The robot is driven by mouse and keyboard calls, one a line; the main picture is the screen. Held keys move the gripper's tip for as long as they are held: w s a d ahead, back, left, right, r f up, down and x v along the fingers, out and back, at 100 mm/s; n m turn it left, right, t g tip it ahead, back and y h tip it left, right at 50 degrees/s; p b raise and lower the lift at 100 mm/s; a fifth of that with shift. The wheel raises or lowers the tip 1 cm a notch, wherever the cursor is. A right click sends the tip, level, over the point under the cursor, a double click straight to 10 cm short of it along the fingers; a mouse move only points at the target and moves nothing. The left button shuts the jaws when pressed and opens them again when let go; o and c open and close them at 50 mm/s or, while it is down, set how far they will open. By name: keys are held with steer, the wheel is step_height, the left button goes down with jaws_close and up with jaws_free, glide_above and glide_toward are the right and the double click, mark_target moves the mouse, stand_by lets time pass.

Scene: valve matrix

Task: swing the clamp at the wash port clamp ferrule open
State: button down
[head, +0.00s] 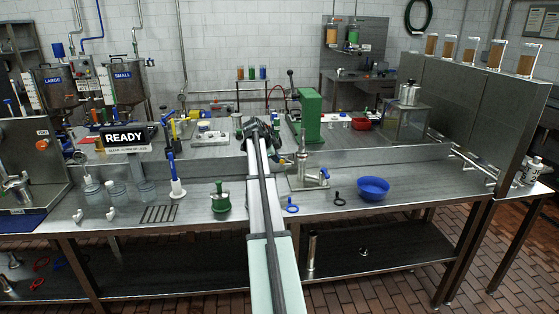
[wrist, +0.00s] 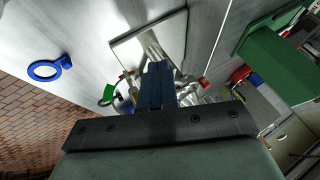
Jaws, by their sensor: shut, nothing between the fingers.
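My gripper (wrist: 157,66) is shut and empty in the wrist view, its dark blue fingers side by side. Beyond the fingers is a metal fitting (wrist: 186,92) with small red, green and yellow parts, next to a pale plate (wrist: 128,48). The fingers hide the middle of this fitting, so I cannot tell the clamp from the ferrule, whether it is open, or whether the fingers touch it. In the head view an upright steel fitting (head: 302,168) with a blue handle (head: 324,174) stands on the bench right of my arm. My fingertips are not clear there.
A blue ring with a tab (head: 291,207) lies on the bench; it also shows in the wrist view (wrist: 45,71). A black ring (head: 339,198) and a blue bowl (head: 373,188) lie to its right. A green block (head: 308,114) stands behind. A green-and-steel pot (head: 221,202) stands left.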

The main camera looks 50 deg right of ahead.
steer(key=shift+w+d, duration=0.2)
steer(key=shift+w, duration=0.4)
stand_by(0.3)
steer(key=v, duration=1)
steer(key=shift+w, duration=0.35)
steer(key=shift+f, duration=0.1)
